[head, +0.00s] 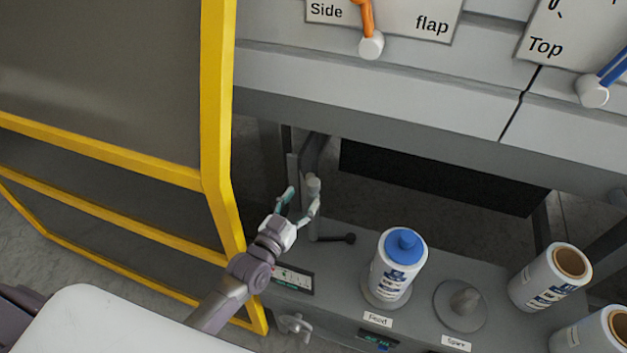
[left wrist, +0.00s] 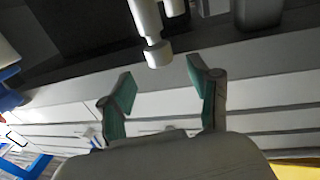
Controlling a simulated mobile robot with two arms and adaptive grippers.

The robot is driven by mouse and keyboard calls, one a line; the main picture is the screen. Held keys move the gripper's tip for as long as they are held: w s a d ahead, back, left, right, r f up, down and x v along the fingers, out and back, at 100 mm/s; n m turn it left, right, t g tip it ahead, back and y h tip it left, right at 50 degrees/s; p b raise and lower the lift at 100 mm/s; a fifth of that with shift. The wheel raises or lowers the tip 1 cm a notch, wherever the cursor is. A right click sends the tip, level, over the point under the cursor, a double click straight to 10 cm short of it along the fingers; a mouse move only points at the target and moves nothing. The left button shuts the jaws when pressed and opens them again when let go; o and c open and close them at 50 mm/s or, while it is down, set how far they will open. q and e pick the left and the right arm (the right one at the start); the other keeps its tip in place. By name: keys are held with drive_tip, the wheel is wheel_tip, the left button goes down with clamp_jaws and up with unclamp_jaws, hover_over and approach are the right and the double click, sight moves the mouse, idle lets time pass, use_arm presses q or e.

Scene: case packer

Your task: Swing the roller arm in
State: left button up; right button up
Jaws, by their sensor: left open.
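A grey arm (head: 311,158) with a pale, rounded end piece (head: 314,184), apparently the roller arm, hangs under the machine's grey ledge, just right of the yellow frame. My left gripper (head: 301,200) is open and close to this end piece, with its teal-padded fingers to either side of it in the head view. In the left wrist view, a pale cylinder with a stepped end (left wrist: 157,52) lies just beyond the open fingertips (left wrist: 160,74), roughly centred between them. Whether a finger touches it cannot be told. My right gripper is not in view.
A yellow-framed guard (head: 216,100) stands close left of my left arm. A dark lever (head: 337,239) lies near the gripper.

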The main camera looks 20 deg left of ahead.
sight(310, 188)
use_arm(q)
drive_tip(key=x, duration=0.6)
drive_tip(key=shift+w+p, duration=0.25)
drive_tip(key=shift+p, duration=0.05)
clamp_jaws()
